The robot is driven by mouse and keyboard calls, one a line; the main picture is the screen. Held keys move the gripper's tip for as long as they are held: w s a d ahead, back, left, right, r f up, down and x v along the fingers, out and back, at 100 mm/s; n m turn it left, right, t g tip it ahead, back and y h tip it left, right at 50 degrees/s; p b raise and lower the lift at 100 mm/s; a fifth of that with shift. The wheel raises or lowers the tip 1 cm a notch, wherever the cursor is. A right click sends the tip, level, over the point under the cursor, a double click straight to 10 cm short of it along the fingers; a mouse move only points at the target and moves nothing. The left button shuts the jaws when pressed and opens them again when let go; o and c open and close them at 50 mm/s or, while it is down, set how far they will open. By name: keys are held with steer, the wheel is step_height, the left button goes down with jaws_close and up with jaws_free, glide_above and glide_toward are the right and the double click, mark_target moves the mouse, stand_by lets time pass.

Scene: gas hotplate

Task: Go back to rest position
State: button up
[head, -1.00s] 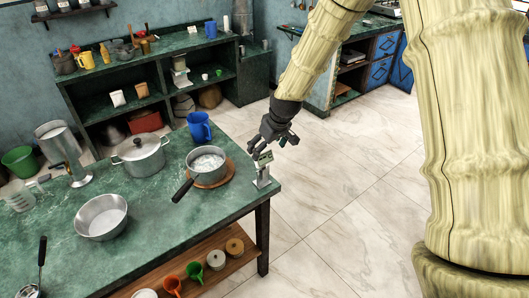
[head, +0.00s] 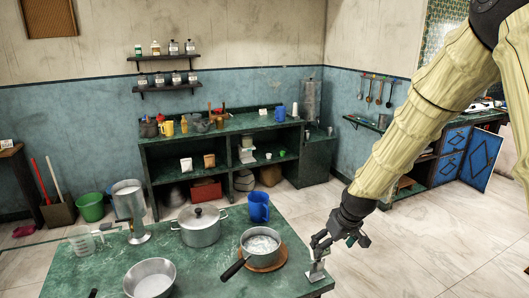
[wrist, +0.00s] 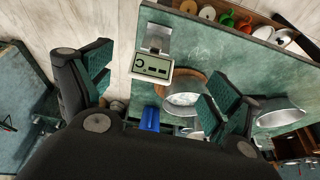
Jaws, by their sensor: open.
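My gripper (head: 341,238) hangs at the right corner of the green table (head: 205,262), just above and beside a small grey stand with a display panel (head: 316,273). Its fingers are spread and nothing is between them. In the wrist view my gripper (wrist: 160,72) shows its two padded fingers apart, with the stand's pale panel (wrist: 152,66) in the gap beyond them. Whether a fingertip touches the stand is hard to tell. My arm reaches down from the upper right.
A saucepan (head: 260,240) with white contents sits on a round wooden board, beside a lidded pot (head: 199,228), a blue jug (head: 258,207) and a metal bowl (head: 150,280). Shelves (head: 225,155) stand behind. Open tiled floor (head: 430,235) lies right of the table.

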steer(key=s+f+m+g+h, duration=0.1)
steer(key=s+f, duration=0.8)
steer(key=f, duration=0.3)
steer(key=s+f+m+g, duration=0.1)
steer(key=s+f, duration=0.8)
steer(key=f, duration=0.2)
steer(key=s+f+m+g, duration=0.1)
steer(key=s+f, duration=0.4)
steer(key=s, duration=0.7)
steer(key=s+a+f+m, duration=0.1)
steer(key=s+f, duration=0.4)
steer(key=s, duration=0.7)
steer(key=shift+a+f+g, duration=0.2)
steer(key=shift+a+g, duration=0.05)
steer(key=shift+g, duration=0.15)
